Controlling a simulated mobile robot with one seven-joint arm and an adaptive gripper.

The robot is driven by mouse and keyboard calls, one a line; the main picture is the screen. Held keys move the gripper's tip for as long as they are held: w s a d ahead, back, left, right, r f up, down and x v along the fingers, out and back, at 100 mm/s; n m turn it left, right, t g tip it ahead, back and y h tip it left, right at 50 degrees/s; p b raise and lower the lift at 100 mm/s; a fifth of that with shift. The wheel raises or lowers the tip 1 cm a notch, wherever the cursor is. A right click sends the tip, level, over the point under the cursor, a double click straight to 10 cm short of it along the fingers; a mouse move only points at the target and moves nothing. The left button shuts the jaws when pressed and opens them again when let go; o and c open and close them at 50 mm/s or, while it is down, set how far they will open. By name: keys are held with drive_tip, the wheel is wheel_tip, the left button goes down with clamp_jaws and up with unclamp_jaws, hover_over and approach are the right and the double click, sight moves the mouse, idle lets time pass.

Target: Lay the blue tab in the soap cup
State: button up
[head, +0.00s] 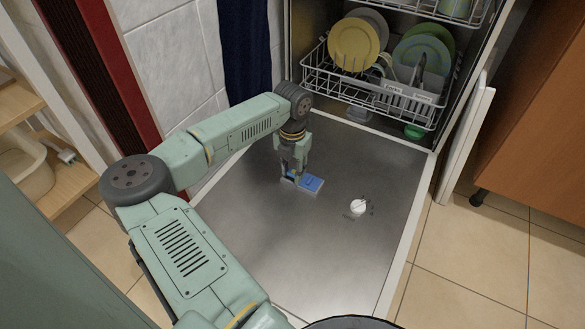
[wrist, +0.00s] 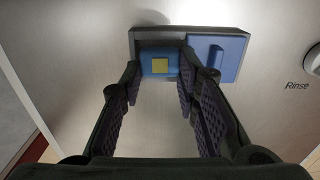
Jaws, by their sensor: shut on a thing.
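The soap cup (wrist: 180,33) is a grey-rimmed tray in the open dishwasher door. Its blue lid (wrist: 215,60) is slid to the right, leaving the left part uncovered; the lid also shows in the head view (head: 312,183). My gripper (wrist: 160,68) is shut on the blue tab (wrist: 148,62), a small block with a yellow square on top. The tab is over or within the uncovered left part of the cup, beside the lid; I cannot tell if it touches the cup floor. In the head view my gripper (head: 293,174) points down at the cup and hides the tab.
The dishwasher door (head: 300,245) lies flat and mostly clear. A white rinse cap (head: 358,206) is to the right of the cup. The lower rack (head: 375,90) with plates is at the back. A dark blue towel (head: 246,50) hangs at the left.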

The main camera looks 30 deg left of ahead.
drive_tip(key=o, duration=0.9)
drive_tip(key=shift+r, duration=0.1)
wheel_tip(320, 180, up, 12)
drive_tip(key=shift+f, duration=0.1)
idle(0.5)
